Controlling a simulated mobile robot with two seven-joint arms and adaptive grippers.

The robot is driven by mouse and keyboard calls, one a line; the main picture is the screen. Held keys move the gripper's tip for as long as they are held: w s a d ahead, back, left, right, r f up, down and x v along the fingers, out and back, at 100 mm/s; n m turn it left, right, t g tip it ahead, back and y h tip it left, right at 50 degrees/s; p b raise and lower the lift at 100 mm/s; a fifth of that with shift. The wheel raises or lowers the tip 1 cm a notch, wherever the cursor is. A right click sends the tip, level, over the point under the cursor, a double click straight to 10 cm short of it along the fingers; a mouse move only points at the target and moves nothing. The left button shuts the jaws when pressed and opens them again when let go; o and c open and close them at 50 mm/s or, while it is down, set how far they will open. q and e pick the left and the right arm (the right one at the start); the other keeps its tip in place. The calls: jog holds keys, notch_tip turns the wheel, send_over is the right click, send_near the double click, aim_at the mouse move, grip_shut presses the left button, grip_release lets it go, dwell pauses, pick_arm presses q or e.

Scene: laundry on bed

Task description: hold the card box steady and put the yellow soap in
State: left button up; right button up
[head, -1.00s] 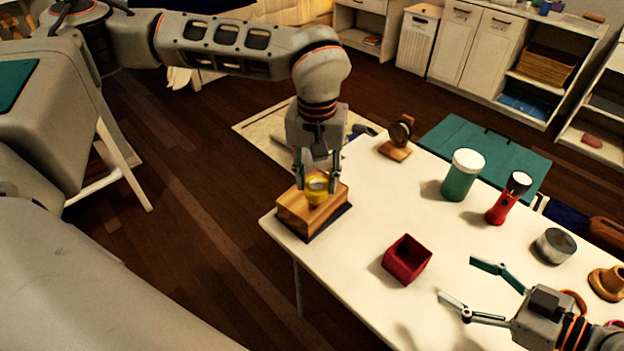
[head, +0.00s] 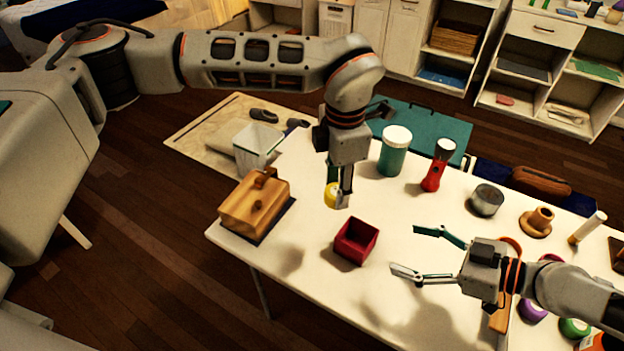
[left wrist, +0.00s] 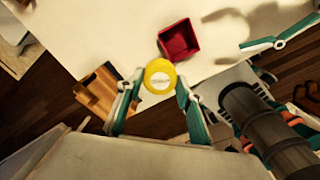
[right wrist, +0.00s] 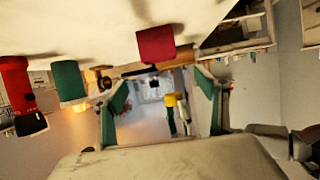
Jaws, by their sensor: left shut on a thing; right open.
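The card box (head: 345,247), a small red open-topped box, stands upright on the white table. It also shows in the left wrist view (left wrist: 180,41) and the right wrist view (right wrist: 156,44). My left gripper (head: 339,197) is shut on the yellow soap (head: 330,195), a round piece with a pale label on its face in the left wrist view (left wrist: 159,77). It holds the soap above the table, behind and slightly left of the box in the head view. My right gripper (head: 403,251) is open and empty, its fingers pointing at the box's right side, apart from it.
Behind are a green jar (head: 393,155), a red flashlight (head: 435,170) and a grey tin (head: 487,200). Several items crowd the right end. The white table (head: 300,290) is bare in front of the box.

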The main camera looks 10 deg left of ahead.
pick_arm(q)
jog(key=shift+s+d+f+n, duration=0.1)
jog(key=shift+s+d+n, duration=0.1)
jog(key=shift+d+n, duration=1.3)
jog(key=shift+s+d+f+n, duration=0.1)
jog(key=shift+s+d+n, duration=0.1)
jog(key=shift+d+n, duration=1.25)
pick_arm(e)
send_near(344, 230)
jog(key=shift+x, duration=2.2)
pick_arm(q)
jog(key=shift+a, duration=0.15)
pick_arm(e)
jog(key=shift+s+a, duration=0.1)
jog(key=shift+s, duration=0.05)
jog(key=c, duration=1.2)
